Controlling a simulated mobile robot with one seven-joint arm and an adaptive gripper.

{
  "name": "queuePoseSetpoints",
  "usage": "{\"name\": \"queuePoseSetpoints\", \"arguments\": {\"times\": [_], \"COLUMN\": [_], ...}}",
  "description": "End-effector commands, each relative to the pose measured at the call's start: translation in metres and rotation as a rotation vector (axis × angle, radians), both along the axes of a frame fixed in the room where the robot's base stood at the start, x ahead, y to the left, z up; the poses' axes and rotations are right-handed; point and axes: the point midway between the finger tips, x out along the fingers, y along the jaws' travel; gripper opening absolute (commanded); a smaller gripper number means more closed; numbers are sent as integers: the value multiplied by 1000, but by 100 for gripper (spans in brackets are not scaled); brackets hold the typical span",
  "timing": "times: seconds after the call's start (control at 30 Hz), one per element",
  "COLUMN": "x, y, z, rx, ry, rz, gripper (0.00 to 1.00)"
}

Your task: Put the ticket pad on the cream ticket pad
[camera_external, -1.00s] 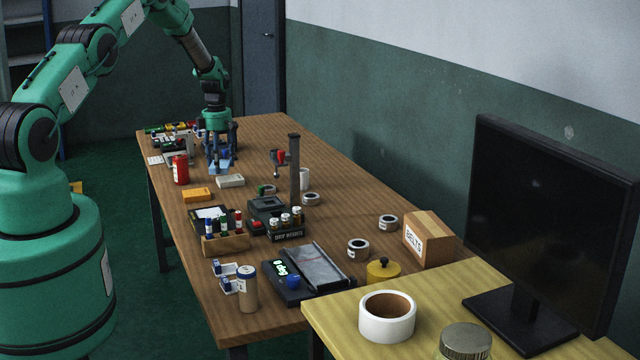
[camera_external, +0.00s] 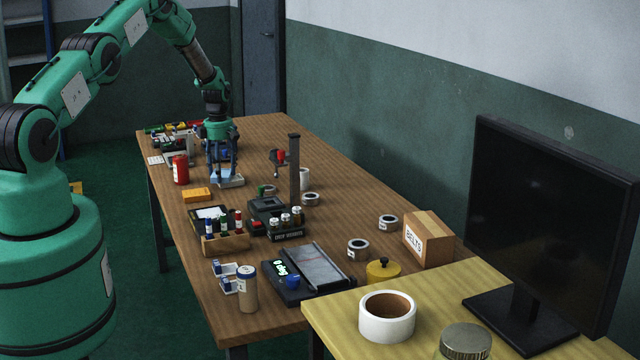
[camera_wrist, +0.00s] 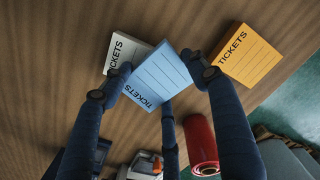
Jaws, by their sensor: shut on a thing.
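My gripper (camera_external: 222,168) is shut on a blue ticket pad (camera_wrist: 160,77), held by its sides between the fingers. The blue pad also shows between the fingers in the external view (camera_external: 224,173). The cream ticket pad (camera_wrist: 119,50) lies flat on the table behind the blue pad in the wrist view and is partly hidden by it. In the external view the cream pad (camera_external: 231,183) shows just below the fingers. I cannot tell how large the gap between the two pads is.
An orange ticket pad (camera_external: 196,195) lies close by, also at the right of the wrist view (camera_wrist: 248,56). A red can (camera_external: 180,170) stands to the left. A dark stand with a post (camera_external: 294,170) is to the right.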

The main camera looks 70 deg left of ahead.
Motion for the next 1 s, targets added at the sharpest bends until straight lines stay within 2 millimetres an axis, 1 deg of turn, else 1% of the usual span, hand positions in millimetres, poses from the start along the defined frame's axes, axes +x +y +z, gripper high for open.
{"name": "queuePoseSetpoints", "arguments": {"times": [0.27, 0.43, 0.47, 0.53, 0.87, 1.0], "x": [1, 0, 0, 0, 0, 0], "y": [1, 1, 0, 0, 1, 1], "z": [0, -4, -3, -3, -2, 1], "rx": [1, 2, 1, 1, 1, 1], "ry": [-2, -1, 0, 0, -2, -2], "rz": [0, 0, 0, 0, 0, 0], "gripper": [31, 31, 63, 77, 78, 78]}}
